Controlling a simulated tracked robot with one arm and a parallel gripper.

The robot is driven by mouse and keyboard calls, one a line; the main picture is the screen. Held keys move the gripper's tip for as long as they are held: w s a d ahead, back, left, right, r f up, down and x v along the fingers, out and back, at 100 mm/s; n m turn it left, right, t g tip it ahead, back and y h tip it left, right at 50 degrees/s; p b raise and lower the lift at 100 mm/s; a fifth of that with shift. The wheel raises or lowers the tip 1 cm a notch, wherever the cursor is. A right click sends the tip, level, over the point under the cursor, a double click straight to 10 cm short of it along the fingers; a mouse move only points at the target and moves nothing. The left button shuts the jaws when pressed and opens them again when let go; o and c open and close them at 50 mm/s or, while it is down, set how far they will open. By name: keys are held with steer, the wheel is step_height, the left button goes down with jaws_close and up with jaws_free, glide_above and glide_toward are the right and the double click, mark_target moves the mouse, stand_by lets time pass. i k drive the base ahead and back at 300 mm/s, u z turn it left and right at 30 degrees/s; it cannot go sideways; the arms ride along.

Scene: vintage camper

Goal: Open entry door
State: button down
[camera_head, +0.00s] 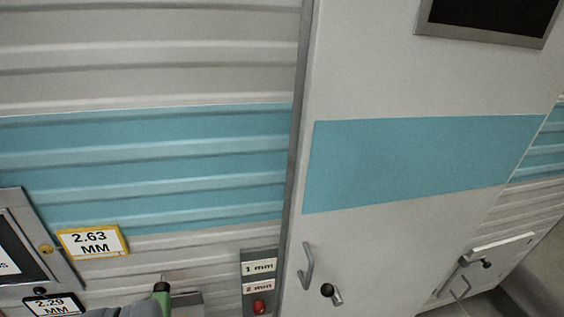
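The entry door (400,90) is a white panel with a flat teal stripe and a dark window at its top right. It appears closed against the ribbed wall. A metal pull handle (307,265) sits low on the door's left side. A small dark knob or latch with a metal lever (331,292) is just right of it. What looks like my gripper (163,292), grey and green, shows at the bottom edge, left of the door and apart from the handle. It is mostly cut off, and its fingers cannot be made out.
A switch panel with a red button (259,306) is on the wall left of the door. A yellow-framed sign (93,242), a black-framed sign (52,304) and a grey-framed screen (22,245) are at the lower left. A hatch (488,262) is at the right.

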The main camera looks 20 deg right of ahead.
mark_target(417, 116)
steer(key=z, duration=1.05)
steer(key=k, duration=1.25)
steer(key=u, duration=0.4)
steer(key=i, duration=1)
steer(key=z, duration=0.1)
